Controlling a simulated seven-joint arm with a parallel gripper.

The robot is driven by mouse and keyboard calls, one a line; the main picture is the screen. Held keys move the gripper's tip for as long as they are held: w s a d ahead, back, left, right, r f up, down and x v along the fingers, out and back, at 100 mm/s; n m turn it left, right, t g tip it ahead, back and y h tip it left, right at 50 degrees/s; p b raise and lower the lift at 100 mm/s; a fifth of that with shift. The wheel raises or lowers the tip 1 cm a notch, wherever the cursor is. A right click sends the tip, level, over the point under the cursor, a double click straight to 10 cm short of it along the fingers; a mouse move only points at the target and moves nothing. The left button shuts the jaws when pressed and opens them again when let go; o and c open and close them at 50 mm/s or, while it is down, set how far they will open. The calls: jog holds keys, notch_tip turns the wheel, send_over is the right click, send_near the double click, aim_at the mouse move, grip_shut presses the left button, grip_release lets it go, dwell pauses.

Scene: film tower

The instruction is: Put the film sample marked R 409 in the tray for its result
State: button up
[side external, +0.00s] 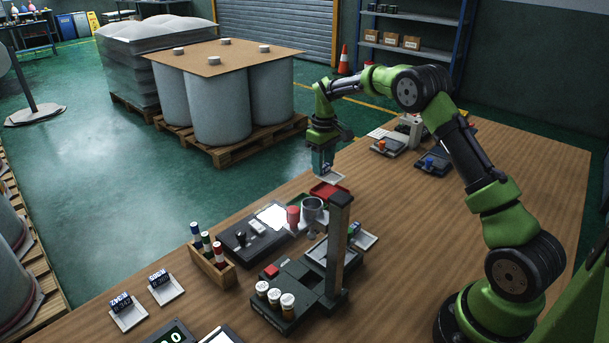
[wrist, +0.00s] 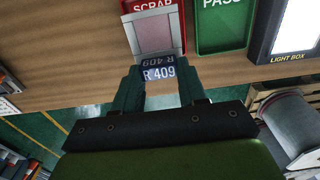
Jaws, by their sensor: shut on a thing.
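My gripper (wrist: 160,88) is shut on the dark tab marked R 409 of a film sample. The tab (wrist: 159,74) sits between the fingertips, and the sample's pale, see-through square (wrist: 156,34) reaches out in front of it. In the side external view my gripper (side external: 322,168) holds the sample (side external: 333,178) level, close to the red tray (side external: 328,191). In the wrist view the square overlaps the red tray marked SCRAP (wrist: 183,30); I cannot tell the height gap. The green tray marked PASS (wrist: 222,46) lies to its right.
A lit light box (wrist: 262,40) stands beyond the green tray. Other samples (side external: 128,315) lie at the front left.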

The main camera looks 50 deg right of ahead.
aim_at(323, 176)
jog(key=shift+f, duration=2.35)
jog(key=shift+f, duration=0.2)
jog(key=o, duration=1.2)
jog(key=shift+o, duration=0.3)
jog(key=o, duration=0.5)
jog(key=shift+c, duration=0.2)
jog(key=shift+r, duration=3.55)
jog(key=shift+f, duration=0.1)
